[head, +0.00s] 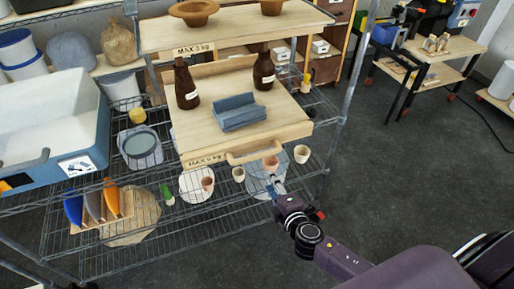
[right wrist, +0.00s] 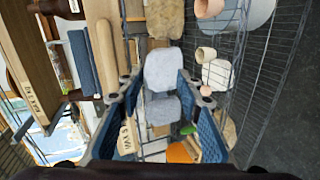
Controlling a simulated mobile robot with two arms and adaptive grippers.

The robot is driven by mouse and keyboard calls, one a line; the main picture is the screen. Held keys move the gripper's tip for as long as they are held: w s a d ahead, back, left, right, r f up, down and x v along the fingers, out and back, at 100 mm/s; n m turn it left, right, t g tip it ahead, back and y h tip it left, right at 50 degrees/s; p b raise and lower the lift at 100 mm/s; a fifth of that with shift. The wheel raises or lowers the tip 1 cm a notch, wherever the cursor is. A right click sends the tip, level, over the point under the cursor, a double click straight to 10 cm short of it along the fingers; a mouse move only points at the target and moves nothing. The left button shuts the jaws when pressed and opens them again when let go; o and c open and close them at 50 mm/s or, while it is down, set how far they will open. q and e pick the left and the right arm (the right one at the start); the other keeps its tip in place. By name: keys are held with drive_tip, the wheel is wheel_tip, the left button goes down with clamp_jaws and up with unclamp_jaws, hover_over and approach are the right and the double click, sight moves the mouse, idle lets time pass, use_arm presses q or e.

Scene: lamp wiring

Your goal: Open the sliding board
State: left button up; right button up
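The sliding board (head: 200,140) is a pale wooden panel on the wire rack, below an upper wooden board. A wooden bar handle (head: 254,151) is on its front edge, beside a "MAX" weight label. In the right wrist view, a long wooden bar that looks like the handle (right wrist: 104,55) stands upright, left of centre. My right gripper (head: 276,186) is just below and in front of the handle in the head view. In the right wrist view, its two blue-padded fingers (right wrist: 162,115) are wide apart with nothing gripped. My left gripper is not in view.
Two brown bottles (head: 186,88) (head: 264,70) and a blue-grey block (head: 239,112) stand on the board. Several small pots (head: 301,154) sit on the wire shelf below. A blue-and-white tub (head: 50,125) is at left. The floor (head: 400,170) at right is clear.

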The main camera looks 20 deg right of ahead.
drive_tip(key=n+t, duration=0.1)
approach(257, 156)
wheel_tip(257, 156, down, 2)
drive_tip(key=w, duration=0.3)
drive_tip(key=x, duration=0.4)
drive_tip(key=p+x, duration=0.1)
drive_tip(key=x, duration=0.2)
drive_tip(key=shift+w+d+r, duration=0.15)
drive_tip(key=shift+w+d, duration=0.1)
drive_tip(key=shift+w, duration=0.15)
clamp_jaws()
